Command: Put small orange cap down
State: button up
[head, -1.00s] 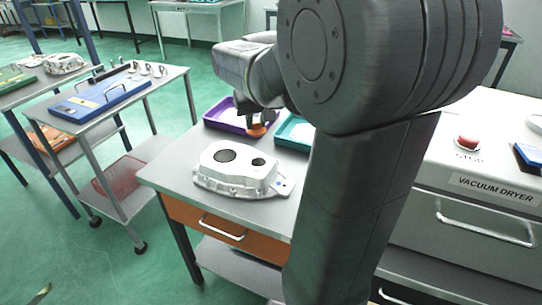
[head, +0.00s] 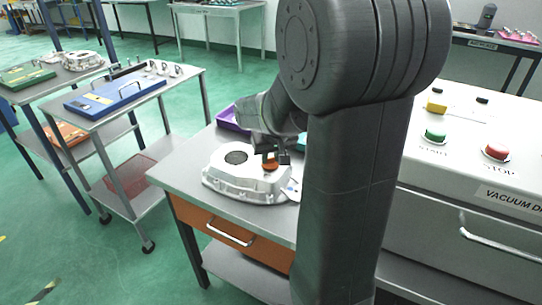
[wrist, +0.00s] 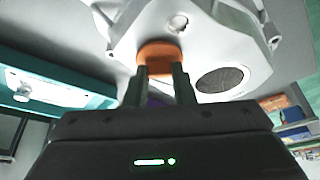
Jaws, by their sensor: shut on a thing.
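The small orange cap (head: 270,164) is between the fingertips of my gripper (head: 277,158), over the right part of the aluminium casting (head: 228,181). The casting lies on the grey table (head: 190,171). In the wrist view the orange cap (wrist: 160,54) sits at the tips of my gripper (wrist: 160,84), against the pale casting (wrist: 215,28). The casting's large dark round opening (wrist: 222,79) is beside the cap. I cannot tell whether the cap touches the casting.
A purple tray (head: 228,118) stands behind the casting. A teal tray (wrist: 50,88) shows in the wrist view, mostly hidden by my arm in the head view. The vacuum dryer (head: 470,165) stands at right, and a trolley with a blue case (head: 115,95) at left.

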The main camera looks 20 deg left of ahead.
jog(key=shift+f+b, duration=0.3)
jog(key=shift+f, duration=0.05)
jog(key=o, duration=0.9)
jog(key=shift+r, duration=0.1)
jog(key=shift+r, duration=0.1)
jog(key=shift+r+p, duration=0.2)
jog(key=shift+p, duration=0.1)
jog(key=p+v, duration=0.1)
jog(key=v, duration=1.1)
